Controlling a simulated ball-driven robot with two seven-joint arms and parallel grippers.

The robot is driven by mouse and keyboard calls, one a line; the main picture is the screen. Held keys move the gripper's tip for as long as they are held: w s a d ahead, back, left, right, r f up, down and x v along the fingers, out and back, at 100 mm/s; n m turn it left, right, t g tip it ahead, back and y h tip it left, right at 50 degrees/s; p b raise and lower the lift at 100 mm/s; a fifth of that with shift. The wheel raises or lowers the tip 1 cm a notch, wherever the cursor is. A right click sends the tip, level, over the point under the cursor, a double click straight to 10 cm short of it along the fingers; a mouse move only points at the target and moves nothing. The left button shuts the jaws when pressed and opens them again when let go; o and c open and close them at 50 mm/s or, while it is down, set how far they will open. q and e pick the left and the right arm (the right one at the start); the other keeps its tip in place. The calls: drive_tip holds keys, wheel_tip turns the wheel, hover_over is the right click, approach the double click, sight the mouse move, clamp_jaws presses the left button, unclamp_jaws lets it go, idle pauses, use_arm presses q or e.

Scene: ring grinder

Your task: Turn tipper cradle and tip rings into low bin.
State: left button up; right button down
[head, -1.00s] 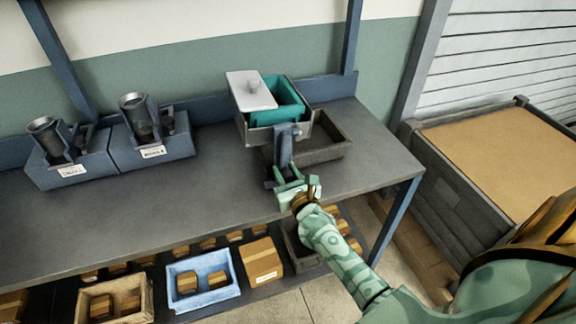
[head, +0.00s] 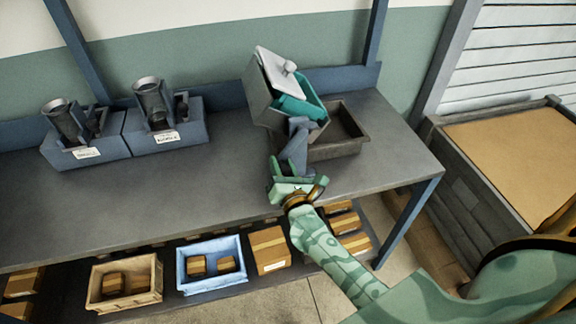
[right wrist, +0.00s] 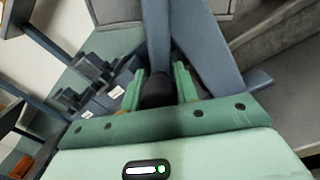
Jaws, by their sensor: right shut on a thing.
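The tipper cradle (head: 257,97) is a grey box at the back right of the bench, tilted down to the right. It holds a teal tub (head: 306,106), and a white lid (head: 274,68) with a knob tilts with it. A blue-grey crank arm (head: 297,143) is on the cradle's front. My right gripper (head: 287,172) is shut on the crank's dark grip (right wrist: 157,92), which shows between the fingers in the right wrist view. The low bin (head: 338,149) is a dark open tray beside and below the cradle. I cannot make out any rings. My left gripper is out of view.
Two blue-grey blocks with angled cups, a left one (head: 84,150) and a right one (head: 180,136), stand on the bench at left. The bench front is clear. Crates and boxes, including a blue crate (head: 211,284), sit below. A large box (head: 470,205) stands at right.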

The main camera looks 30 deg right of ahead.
wheel_tip(320, 180, up, 14)
drive_tip(key=a+m+h+b, duration=0.1)
drive_tip(key=m+b, duration=0.5)
drive_tip(key=m, duration=1.2)
drive_tip(key=shift+w+a+f+m, duration=0.15)
drive_tip(key=shift+w+a+m, duration=0.2)
drive_tip(key=shift+a, duration=0.3)
drive_tip(key=shift+m+h, duration=0.25)
drive_tip(key=shift+h, duration=0.05)
idle(0.6)
drive_tip(key=c, duration=1.2)
unclamp_jaws()
drive_tip(key=shift+o, duration=0.7)
drive_tip(key=shift+s+d, duration=0.1)
